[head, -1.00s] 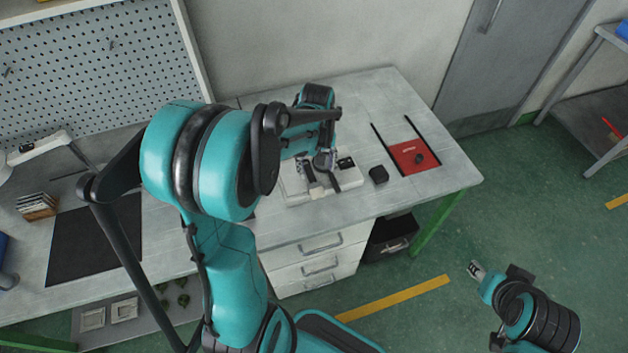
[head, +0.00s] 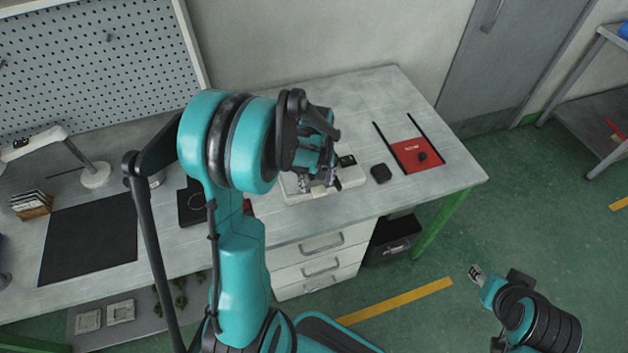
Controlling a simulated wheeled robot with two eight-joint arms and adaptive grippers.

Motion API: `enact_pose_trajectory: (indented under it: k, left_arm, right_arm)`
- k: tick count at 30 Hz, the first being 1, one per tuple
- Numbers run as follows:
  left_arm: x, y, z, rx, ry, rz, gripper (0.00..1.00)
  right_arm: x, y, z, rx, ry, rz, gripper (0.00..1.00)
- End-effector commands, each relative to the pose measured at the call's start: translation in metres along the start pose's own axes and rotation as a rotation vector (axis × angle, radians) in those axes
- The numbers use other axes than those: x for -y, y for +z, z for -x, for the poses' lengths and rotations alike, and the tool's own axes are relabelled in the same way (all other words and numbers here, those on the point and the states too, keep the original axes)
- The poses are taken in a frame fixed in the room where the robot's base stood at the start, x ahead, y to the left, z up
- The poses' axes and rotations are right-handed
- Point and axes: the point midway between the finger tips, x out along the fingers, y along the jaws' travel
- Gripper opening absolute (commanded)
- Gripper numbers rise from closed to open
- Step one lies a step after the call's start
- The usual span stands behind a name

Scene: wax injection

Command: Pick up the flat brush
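A black block (head: 380,174) stands right of the tray. A dark mat (head: 88,240) and a lamp (head: 96,175) are at the left. The bench's right end is clear.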

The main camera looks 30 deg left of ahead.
Motion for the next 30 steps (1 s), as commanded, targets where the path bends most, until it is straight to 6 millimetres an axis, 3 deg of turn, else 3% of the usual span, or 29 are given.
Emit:
enact_pose_trajectory:
  k: [1,5,17,25,30]
  left_arm:
    - [0.000,0.000,0.000,0.000,0.000,0.000,0.43]
    - [0.000,0.000,0.000,0.000,0.000,0.000,0.11]
    - [0.000,0.000,0.005,0.000,0.000,0.000,0.10]
    - [0.000,0.000,0.046,0.000,0.000,0.000,0.10]
    - [0.001,0.040,0.068,0.000,0.000,-0.006,0.10]
  right_arm:
    - [0.000,0.000,0.000,0.000,0.000,0.000,0.40]
    - [0.000,0.000,0.000,0.000,0.000,0.000,0.40]
    - [0.000,-0.001,0.002,0.000,0.000,0.000,0.40]
    - [0.000,-0.012,0.017,0.000,0.000,0.000,0.40]
    - [0.000,-0.019,0.026,0.000,0.000,0.000,0.40]
